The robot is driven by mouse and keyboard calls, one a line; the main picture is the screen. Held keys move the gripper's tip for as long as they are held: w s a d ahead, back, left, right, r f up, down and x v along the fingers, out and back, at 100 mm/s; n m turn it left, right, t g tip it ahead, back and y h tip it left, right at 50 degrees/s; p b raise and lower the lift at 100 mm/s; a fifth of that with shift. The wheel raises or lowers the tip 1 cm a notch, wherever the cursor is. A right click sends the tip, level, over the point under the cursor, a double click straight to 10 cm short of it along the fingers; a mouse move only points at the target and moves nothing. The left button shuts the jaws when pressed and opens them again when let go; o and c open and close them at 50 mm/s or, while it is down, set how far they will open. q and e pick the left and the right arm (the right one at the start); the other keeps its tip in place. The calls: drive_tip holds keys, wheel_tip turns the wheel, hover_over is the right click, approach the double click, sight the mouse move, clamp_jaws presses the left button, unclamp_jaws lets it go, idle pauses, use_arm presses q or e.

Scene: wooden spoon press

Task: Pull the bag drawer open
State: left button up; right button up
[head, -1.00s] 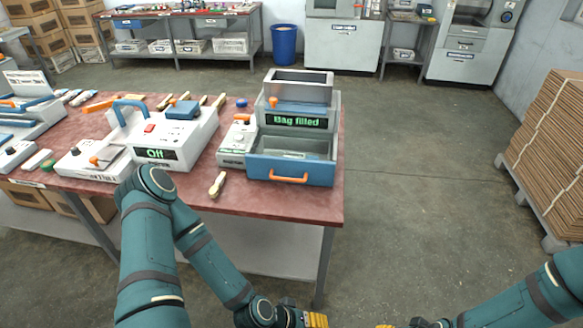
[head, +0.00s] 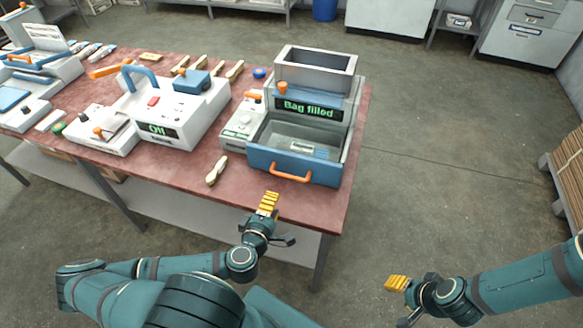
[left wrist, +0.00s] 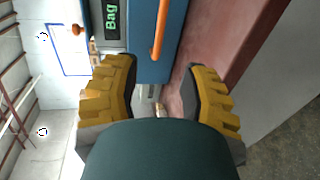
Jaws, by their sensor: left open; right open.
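The bag machine has a grey hopper (head: 315,70) and a screen (head: 310,109) reading "Bag filled". Below is the bag drawer (head: 264,161), with a blue front and an orange handle (head: 290,173). A small pale item (head: 303,147) lies in the tray space behind the front. My left gripper (head: 268,204) is open and empty, just in front of the handle and apart from it. In the left wrist view, the handle (left wrist: 160,28) shows above and between the open yellow fingers (left wrist: 160,95). My right gripper (head: 397,283) is open and empty, away from the table at lower right.
The reddish table top (head: 325,205) ends just below the drawer. A wooden-handled tool (head: 217,170) lies left of the drawer. A white press (head: 160,110) with a blue handle and a small control box (head: 241,125) stand further left.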

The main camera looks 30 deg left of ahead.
sight(286, 175)
use_arm(q)
drive_tip(key=x, duration=1.3)
drive_tip(key=shift+w+a, duration=0.15)
drive_tip(key=shift+w, duration=0.1)
clamp_jaws()
